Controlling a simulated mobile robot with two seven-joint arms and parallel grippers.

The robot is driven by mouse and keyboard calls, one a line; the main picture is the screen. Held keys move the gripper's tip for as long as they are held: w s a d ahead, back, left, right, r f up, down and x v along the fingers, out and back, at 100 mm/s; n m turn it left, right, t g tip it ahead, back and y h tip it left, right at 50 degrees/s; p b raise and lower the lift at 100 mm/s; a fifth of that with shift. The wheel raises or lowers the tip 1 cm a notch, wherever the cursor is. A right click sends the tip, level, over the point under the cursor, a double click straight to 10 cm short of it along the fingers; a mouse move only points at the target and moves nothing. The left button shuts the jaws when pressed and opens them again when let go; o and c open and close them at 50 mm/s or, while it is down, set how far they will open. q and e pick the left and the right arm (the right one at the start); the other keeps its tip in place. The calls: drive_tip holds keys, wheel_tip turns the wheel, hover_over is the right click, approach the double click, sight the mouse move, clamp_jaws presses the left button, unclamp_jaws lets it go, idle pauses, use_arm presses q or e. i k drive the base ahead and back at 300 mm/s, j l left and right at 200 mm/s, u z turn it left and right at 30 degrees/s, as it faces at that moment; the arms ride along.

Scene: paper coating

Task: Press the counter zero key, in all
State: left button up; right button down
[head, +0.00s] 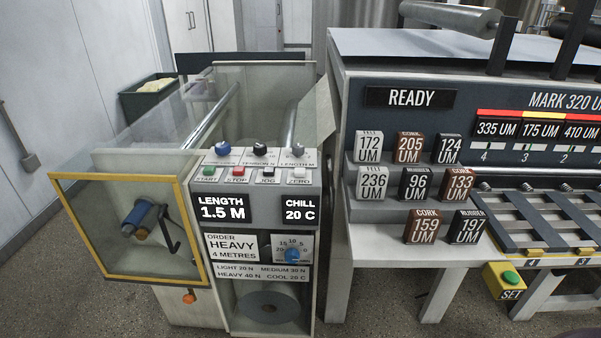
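The zero key (299,173) is a white button at the right end of the lower row on the sloped control panel (252,184) in the head view. Its label below reads ZERO. To its left are the black jog key (268,172), the red stop key (238,171) and the green start key (208,170). The length display (222,208) under the keys reads 1.5 M. Neither of my grippers can be made out in the view.
Above the keys are a blue knob (222,148) and a black knob (260,147). A chill display (299,209) reads 20 C, and an order card (231,247) reads HEAVY, 4 METRES. The grey bench (390,245) with labelled blocks stands close on the right.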

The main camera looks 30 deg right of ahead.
sight(299, 172)
drive_tip(key=z, duration=0.45)
drive_tip(key=i+j+z, duration=0.5)
drive_tip(key=j+z, duration=0.2)
drive_tip(key=i+j, duration=0.15)
drive_tip(key=j, duration=0.25)
drive_tip(key=i+j+z, duration=0.1)
drive_tip(key=j, duration=0.25)
drive_tip(key=i+j, duration=0.25)
drive_tip(key=j, duration=0.15)
drive_tip(key=z, duration=0.05)
